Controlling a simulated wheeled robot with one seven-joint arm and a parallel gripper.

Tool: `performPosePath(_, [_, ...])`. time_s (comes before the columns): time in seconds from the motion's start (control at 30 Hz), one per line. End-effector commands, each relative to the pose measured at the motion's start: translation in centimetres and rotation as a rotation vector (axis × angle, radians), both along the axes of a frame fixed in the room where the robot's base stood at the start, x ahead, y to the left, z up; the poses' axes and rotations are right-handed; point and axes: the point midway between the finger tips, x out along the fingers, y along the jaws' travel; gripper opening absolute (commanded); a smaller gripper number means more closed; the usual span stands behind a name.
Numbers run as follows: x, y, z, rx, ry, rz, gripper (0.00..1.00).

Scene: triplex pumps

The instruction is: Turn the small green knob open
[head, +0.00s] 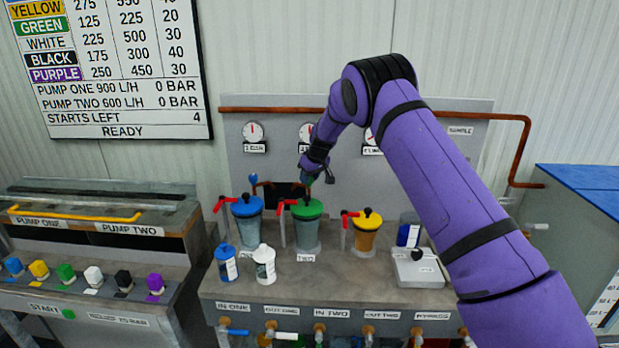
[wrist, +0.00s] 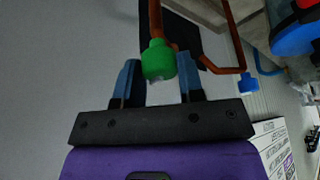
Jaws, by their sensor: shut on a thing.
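The small green knob (wrist: 158,58) sits on a copper pipe stub in the wrist view, between the two blue-grey fingers of my gripper (wrist: 158,76). My gripper is shut on it. In the head view my gripper (head: 306,178) is in front of the grey back panel, above the green-lidded pot (head: 307,208). Only a bit of green shows there; my wrist hides most of the knob. How far the knob is turned cannot be told.
A small blue knob (head: 253,179) stands on the pipe to the left. A blue-lidded pot (head: 247,207) and a yellow-lidded pot (head: 367,219), with red levers beside them, stand on the bench. Blue and white bottles (head: 264,265) stand in front. Gauges line the panel.

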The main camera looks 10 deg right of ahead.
Motion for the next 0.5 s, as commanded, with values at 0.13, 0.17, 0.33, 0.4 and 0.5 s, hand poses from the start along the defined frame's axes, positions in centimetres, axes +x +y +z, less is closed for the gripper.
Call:
performPosePath(0.13, [-0.04, 0.11, 0.00, 0.000, 0.001, -0.057, 0.12])
performPosePath(0.17, [-0.04, 0.11, -0.01, -0.001, 0.000, -0.074, 0.12])
performPosePath(0.33, [-0.05, 0.21, 0.01, -0.003, 0.000, -0.198, 0.12])
performPosePath(0.4, [-0.04, 0.23, 0.00, -0.001, -0.001, -0.263, 0.12])
performPosePath(0.5, [-0.05, 0.29, 0.00, -0.001, -0.001, -0.357, 0.12])
